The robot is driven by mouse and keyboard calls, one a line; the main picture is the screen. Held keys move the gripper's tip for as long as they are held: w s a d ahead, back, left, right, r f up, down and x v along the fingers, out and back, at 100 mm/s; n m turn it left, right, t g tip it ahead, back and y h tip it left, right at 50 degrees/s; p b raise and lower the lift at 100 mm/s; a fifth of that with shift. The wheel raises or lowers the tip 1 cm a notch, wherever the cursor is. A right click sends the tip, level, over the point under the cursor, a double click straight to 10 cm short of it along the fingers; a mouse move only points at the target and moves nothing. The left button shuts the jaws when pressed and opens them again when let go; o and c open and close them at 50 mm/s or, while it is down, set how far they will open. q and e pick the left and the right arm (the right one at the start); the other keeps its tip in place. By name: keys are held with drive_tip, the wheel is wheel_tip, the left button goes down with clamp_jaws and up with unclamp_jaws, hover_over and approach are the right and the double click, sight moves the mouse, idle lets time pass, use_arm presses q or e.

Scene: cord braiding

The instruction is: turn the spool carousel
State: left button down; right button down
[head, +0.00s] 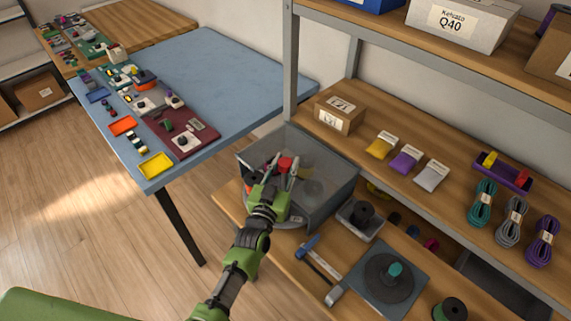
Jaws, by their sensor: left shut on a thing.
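The spool carousel (290,224) stands on the wooden bench inside a smoky see-through housing (328,180). Its round grey base shows below and beside my gripper, and dim round shapes show through the housing. My left gripper (279,172) reaches in from the bottom at the housing's open left front. Its fingers are shut on a small red piece (286,163), which looks like a knob of the carousel. The gripper and wrist hide much of the carousel, so the exact contact cannot be seen. My right gripper is not in view.
Right of the housing are a grey tray with a dark spool (361,214), a blue-handled tool (307,246) and a square plate with a dark disc (388,278). A cardboard box (340,114) stands behind. A blue table (215,70) is at the left, with open floor before it.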

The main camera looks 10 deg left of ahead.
use_arm(q)
drive_tip(key=c, duration=1.6)
unclamp_jaws()
drive_tip(key=s, duration=0.4)
drive_tip(key=s+a, duration=0.1)
drive_tip(key=s, duration=0.7)
drive_tip(key=shift+a, duration=0.3)
